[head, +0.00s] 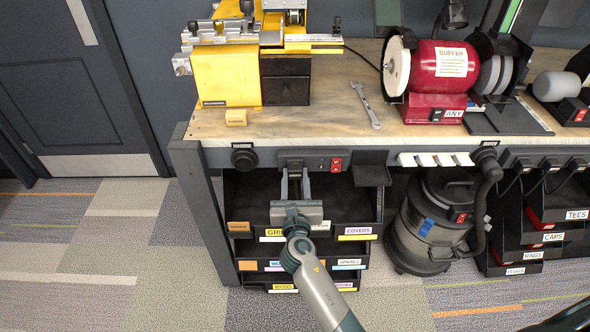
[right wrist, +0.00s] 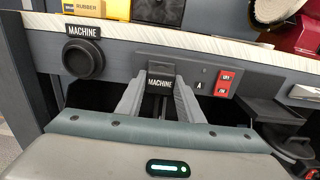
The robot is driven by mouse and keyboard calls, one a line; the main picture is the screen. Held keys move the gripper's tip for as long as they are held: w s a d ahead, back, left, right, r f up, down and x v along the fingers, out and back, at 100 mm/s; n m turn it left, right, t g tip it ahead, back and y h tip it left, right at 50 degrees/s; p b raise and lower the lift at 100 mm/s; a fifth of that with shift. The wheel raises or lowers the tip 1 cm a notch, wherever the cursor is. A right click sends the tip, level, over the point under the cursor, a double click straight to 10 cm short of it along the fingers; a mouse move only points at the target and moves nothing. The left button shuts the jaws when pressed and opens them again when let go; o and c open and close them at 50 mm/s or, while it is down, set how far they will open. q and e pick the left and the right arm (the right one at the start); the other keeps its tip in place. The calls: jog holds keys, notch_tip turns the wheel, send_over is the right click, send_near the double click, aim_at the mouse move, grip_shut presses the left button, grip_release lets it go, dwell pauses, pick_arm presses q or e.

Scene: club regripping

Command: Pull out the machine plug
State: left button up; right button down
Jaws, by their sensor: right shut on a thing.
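The machine plug (right wrist: 161,80) is a dark block labelled "MACHINE" at the outlet panel (right wrist: 203,75) on the bench's front edge. My right gripper (right wrist: 160,92) has one grey finger on each side of it and is shut on it. In the head view the right gripper (head: 295,176) reaches up to the panel from below, and the plug (head: 292,162) shows small between the fingertips. The plug looks close against the panel; its prongs are hidden. A red switch (head: 336,164) marked "A" sits right of the plug. My left gripper is not in view.
A round black "MACHINE" holder (head: 243,158) is left of the plug, and a small black shelf (head: 371,170) is right. Labelled bins (head: 350,232) lie below, with a shop vacuum (head: 432,220) to their right. The yellow machine (head: 226,76) and red buffer (head: 440,65) stand above.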

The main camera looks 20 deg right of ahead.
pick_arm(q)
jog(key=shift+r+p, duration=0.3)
pick_arm(e)
jog(key=shift+v, duration=2.65)
jog(key=shift+d, duration=0.15)
